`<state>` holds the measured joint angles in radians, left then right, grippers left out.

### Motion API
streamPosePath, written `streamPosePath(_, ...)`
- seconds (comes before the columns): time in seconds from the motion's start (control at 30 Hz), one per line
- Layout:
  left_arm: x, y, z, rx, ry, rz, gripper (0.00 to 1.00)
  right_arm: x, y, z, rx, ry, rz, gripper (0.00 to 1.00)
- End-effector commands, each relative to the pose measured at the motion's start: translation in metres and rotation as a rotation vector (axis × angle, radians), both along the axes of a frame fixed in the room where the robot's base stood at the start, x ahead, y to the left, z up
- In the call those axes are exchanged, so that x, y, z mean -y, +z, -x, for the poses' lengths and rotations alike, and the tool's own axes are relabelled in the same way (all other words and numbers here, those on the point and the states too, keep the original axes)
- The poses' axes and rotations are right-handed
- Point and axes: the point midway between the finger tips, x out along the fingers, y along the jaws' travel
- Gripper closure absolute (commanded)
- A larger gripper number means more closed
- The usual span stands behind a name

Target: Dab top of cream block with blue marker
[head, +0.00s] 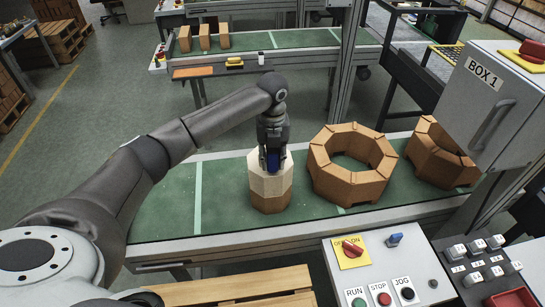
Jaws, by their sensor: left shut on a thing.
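The cream block (262,186) is a faceted piece with a pale top. It sits on a brown wooden block (270,204) on the green conveyor. My left gripper (273,158) comes down from above, right over the cream block. It is shut on the blue marker (273,162), a short dark blue piece between the fingers. The marker's lower end is at the cream block's top; I cannot tell whether it touches. The gripper hides part of that top. My right gripper is not in view.
An octagonal brick ring (322,180) stands just right of the block, with another ring (424,152) farther right. A grey cabinet marked BOX 1 (490,100) overhangs at right. A control panel (375,262) is in front. The conveyor's left part (165,212) is clear.

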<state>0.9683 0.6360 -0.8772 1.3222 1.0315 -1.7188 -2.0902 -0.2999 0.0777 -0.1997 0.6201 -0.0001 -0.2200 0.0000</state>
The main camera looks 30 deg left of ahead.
Motion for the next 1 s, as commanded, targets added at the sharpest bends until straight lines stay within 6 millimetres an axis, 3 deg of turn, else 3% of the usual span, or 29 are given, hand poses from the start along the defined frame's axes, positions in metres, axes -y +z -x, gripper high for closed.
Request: streamPosePath(1.0, 0.0002, -0.0094, -0.0001, 0.000, 0.000, 0.000, 0.85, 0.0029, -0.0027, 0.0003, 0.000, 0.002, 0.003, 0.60)
